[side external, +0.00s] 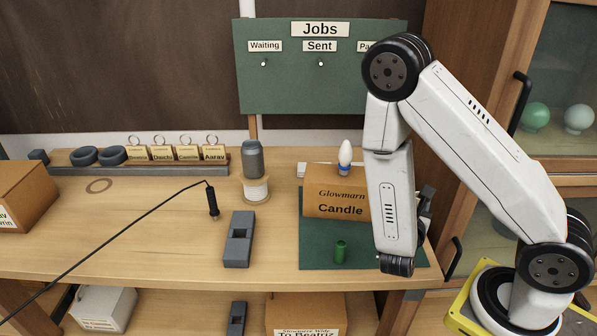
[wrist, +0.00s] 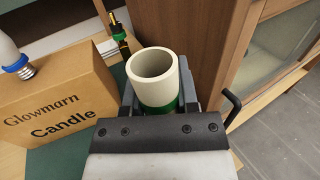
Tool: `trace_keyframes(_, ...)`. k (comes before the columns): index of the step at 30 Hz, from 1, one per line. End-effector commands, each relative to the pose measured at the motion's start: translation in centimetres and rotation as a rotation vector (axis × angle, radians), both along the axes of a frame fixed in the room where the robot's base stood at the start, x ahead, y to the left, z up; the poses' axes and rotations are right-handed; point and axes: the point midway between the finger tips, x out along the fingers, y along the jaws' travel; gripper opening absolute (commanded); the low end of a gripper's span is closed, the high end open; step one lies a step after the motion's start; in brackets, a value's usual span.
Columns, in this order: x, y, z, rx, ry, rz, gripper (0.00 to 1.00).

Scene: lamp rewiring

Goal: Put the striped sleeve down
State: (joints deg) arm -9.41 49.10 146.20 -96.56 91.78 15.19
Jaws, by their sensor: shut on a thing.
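The striped sleeve (wrist: 153,85), a cream open-topped tube with a green band low down, stands upright between my fingers in the wrist view. My gripper (wrist: 160,99) is shut on it. The sleeve's lower end is hidden by my gripper, so I cannot tell whether it touches anything below. In the side view my gripper (side external: 426,200) is mostly hidden behind my arm, near the right end of the bench by the green mat (side external: 315,258). The sleeve cannot be made out there.
The Glowmarn Candle box (side external: 335,206) stands on the mat's back part, with a white bulb (side external: 345,154) on top. A small green cylinder (side external: 341,251) stands on the mat's front. A grey block (side external: 238,240) lies left of the mat. A wooden cabinet (wrist: 196,40) rises close behind the sleeve.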

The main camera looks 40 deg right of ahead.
Motion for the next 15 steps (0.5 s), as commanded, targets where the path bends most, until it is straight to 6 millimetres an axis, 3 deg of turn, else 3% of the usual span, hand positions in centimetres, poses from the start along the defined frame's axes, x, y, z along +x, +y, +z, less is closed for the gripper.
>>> trace_keyframes(8,1.5,1.7,0.2,0.003,-0.001,0.079,0.00)
trace_keyframes(15,4.3,5.7,0.7,0.008,0.000,0.254,0.00)
